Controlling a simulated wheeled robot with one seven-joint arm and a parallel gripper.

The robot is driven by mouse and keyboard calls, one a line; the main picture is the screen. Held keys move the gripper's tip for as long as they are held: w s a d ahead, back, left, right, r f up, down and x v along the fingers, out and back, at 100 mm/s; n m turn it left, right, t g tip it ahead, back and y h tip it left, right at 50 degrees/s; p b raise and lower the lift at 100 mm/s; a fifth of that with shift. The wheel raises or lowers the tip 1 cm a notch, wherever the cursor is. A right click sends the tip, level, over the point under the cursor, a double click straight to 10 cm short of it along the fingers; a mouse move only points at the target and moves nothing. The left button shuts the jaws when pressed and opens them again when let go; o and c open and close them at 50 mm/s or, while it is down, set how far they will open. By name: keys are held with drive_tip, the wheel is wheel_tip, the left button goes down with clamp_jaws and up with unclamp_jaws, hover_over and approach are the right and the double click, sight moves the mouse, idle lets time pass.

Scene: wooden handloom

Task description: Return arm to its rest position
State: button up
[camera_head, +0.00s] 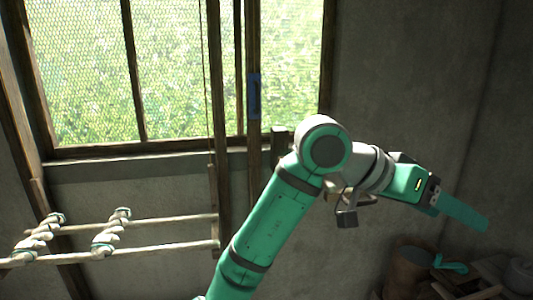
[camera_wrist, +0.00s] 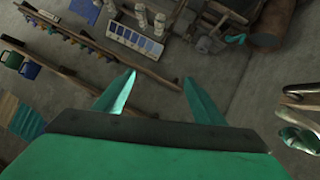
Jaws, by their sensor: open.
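My green gripper (camera_head: 461,212) is at the right in the head view, at the end of my raised, bent arm, pointing right and slightly down. In the wrist view my gripper (camera_wrist: 158,97) shows two green fingers spread apart, with only the floor and a wooden beam seen beyond the gap. It is open and empty, held in the air and touching nothing that I can see.
In the head view, wooden poles with wrapped rope (camera_head: 110,232) stand left, before a meshed window (camera_head: 180,70). A brown basket (camera_head: 409,268) is low at right. The wrist view shows a long wooden beam (camera_wrist: 110,52), a chart board (camera_wrist: 136,40) and grey floor (camera_wrist: 235,75).

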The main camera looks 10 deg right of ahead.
drive_tip(key=w+a+f+n+t+h, duration=0.2)
drive_tip(key=w+f+n+t+h, duration=0.15)
drive_tip(key=w+f+n, duration=0.35)
drive_tip(key=w+a+f+n+t+h, duration=0.15)
drive_tip(key=w+f+t, duration=0.35)
drive_tip(key=f, duration=0.5)
drive_tip(key=s+a+f+n+t+y, duration=0.1)
drive_tip(key=a+f+n+t+y, duration=0.3)
drive_tip(key=f, duration=0.6)
drive_tip(key=a+f+n+t+y, duration=0.2)
drive_tip(key=a+f+n+t, duration=0.35)
drive_tip(key=f, duration=0.45)
drive_tip(key=s+a+f+n+y, duration=0.2)
drive_tip(key=s+a+f+y, duration=0.6)
drive_tip(key=s+a+f, duration=0.7)
drive_tip(key=s+a+r+m+y, duration=0.1)
drive_tip(key=s+a+m, duration=0.1)
drive_tip(key=s, duration=0.9)
drive_tip(key=s+a+r+m+y, duration=0.1)
drive_tip(key=s+a+m+y, duration=0.1)
drive_tip(key=s, duration=0.8)
drive_tip(key=a+m, duration=0.1)
drive_tip(key=a, duration=0.1)
drive_tip(key=shift+s+a+g, duration=0.4)
